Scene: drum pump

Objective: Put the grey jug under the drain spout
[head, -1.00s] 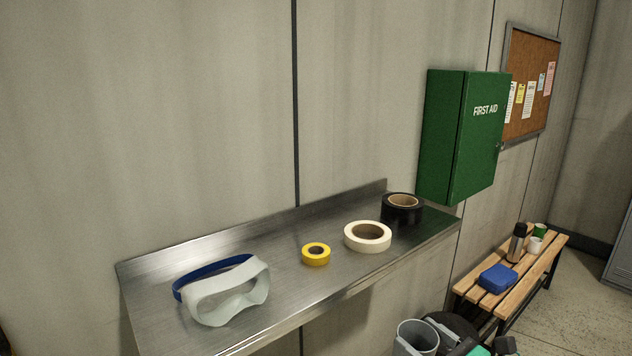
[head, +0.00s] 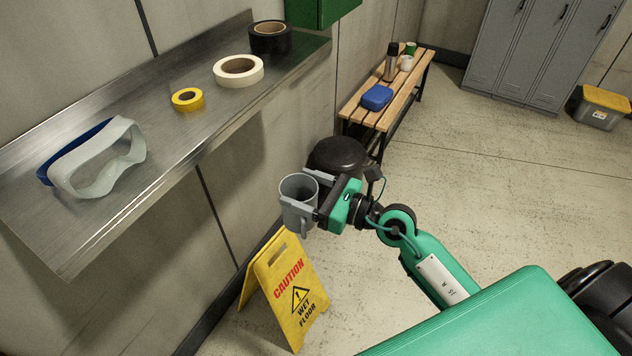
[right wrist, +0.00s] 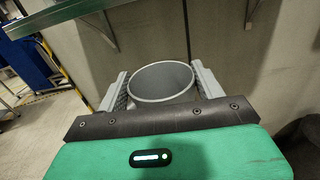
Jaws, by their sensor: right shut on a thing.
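The grey jug (head: 298,200) is held upright in my right gripper (head: 311,198), off the floor, to the right of the steel shelf and above a yellow wet-floor sign. In the right wrist view the jug's round open mouth (right wrist: 162,82) shows between the two fingers (right wrist: 163,90), which are shut on its sides. The inside looks empty as far as it shows. My left gripper is not in view. No drain spout shows in these views.
The steel shelf (head: 150,130) holds goggles (head: 98,160) and tape rolls (head: 238,70). The caution sign (head: 285,287) stands on the floor below. A black round stool (head: 337,155), a wooden bench (head: 405,90) and grey lockers (head: 535,50) stand farther back.

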